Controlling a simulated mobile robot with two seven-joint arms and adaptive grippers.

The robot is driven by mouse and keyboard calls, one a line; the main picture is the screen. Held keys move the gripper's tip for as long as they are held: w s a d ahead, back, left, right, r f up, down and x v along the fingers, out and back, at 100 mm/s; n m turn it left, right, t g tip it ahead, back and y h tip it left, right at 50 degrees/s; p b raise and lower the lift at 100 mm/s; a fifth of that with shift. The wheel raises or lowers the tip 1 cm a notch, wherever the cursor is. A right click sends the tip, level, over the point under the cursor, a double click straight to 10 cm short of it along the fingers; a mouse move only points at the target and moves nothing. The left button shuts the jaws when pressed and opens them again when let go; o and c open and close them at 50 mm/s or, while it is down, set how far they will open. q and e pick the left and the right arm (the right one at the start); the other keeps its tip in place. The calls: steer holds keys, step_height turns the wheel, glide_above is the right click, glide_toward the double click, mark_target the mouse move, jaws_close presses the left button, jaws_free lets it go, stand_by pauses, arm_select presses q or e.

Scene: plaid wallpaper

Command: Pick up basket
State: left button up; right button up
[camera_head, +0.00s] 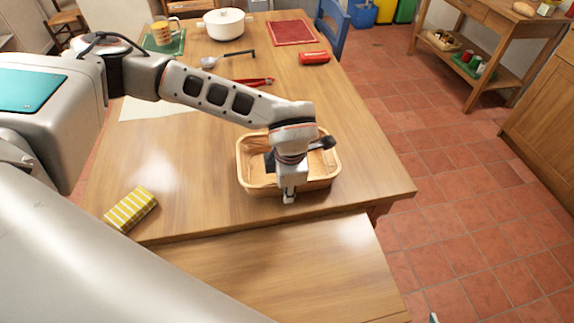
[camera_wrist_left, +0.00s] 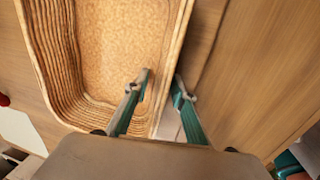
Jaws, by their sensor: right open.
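The tan wicker basket (camera_head: 245,165) stands upright on the wooden table near its front edge. In the left wrist view its woven rim (camera_wrist_left: 172,45) and inside floor show close up. My left arm reaches in from the left, and its gripper (camera_head: 289,196) points down at the basket's near wall. In the left wrist view the fingers of my left gripper (camera_wrist_left: 161,90) are apart, one on the inner side of the rim and one on the outer side. Only a small tip of my right gripper (camera_head: 433,318) shows at the bottom edge, away from the basket.
Behind are red-handled tool (camera_head: 255,81), a ladle (camera_head: 225,59), a red item (camera_head: 314,58), a red mat (camera_head: 291,32) and a white pot (camera_head: 224,24). The table right of the basket is clear.

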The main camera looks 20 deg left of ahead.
arm_select(q)
steer(key=shift+c, duration=0.4)
jaws_close()
steer(key=shift+r, duration=0.1)
